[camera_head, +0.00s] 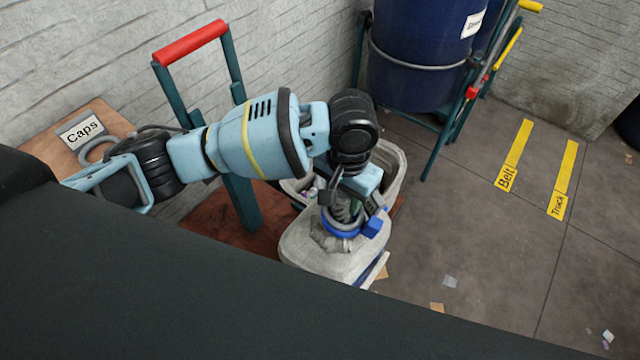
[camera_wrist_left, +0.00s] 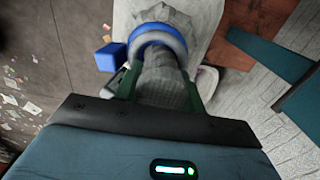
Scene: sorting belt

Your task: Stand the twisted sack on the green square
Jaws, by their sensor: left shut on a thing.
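The twisted sack (camera_head: 325,257) is pale grey, with a gathered neck and a blue ring with a blue block around that neck. My left gripper (camera_head: 350,200) points down from above and is shut on the neck just above the ring. In the left wrist view the grey twisted neck (camera_wrist_left: 165,82) sits between the green fingers, with the blue ring (camera_wrist_left: 155,42) and the sack's pale body beyond. The sack hangs roughly upright below the gripper; its bottom is hidden, so I cannot tell whether it touches anything. No green square shows in either view. My right gripper is not in view.
A pale bin (camera_head: 395,172) with small scraps stands just behind the sack. A blue drum (camera_head: 415,50) stands behind.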

